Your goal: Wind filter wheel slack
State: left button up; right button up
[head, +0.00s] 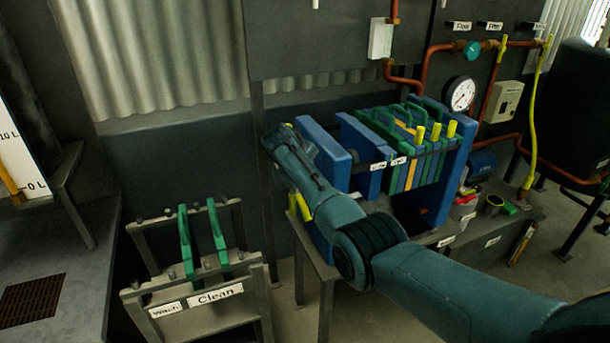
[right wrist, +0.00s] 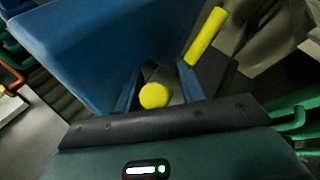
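The filter press has blue end plates (head: 325,150) and a pack of green, blue and orange plates (head: 405,150). Yellow grips (head: 300,206), apparently of the wheel, show below my right arm at the press's left end; the arm hides most of the wheel. In the right wrist view, a round yellow knob (right wrist: 155,95) lies between the spread fingers of my right gripper (right wrist: 158,88), and a yellow rod (right wrist: 206,36) sticks up beyond the right finger. Contact with the knob cannot be told. The fingertips are hidden in the head view. My left gripper is not in view.
A grey rack (head: 205,300) labelled Wash and Clean holds two green-handled plates (head: 186,240) at front left. Copper pipes with a gauge (head: 459,94) run behind the press. A bench (head: 75,280) stands far left. The blue plate (right wrist: 85,45) is close to my gripper.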

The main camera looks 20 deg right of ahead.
jog(key=shift+s+a+r, duration=0.2)
jog(key=shift+a+r, duration=0.05)
jog(key=shift+r, duration=0.15)
jog(key=v, duration=1.2)
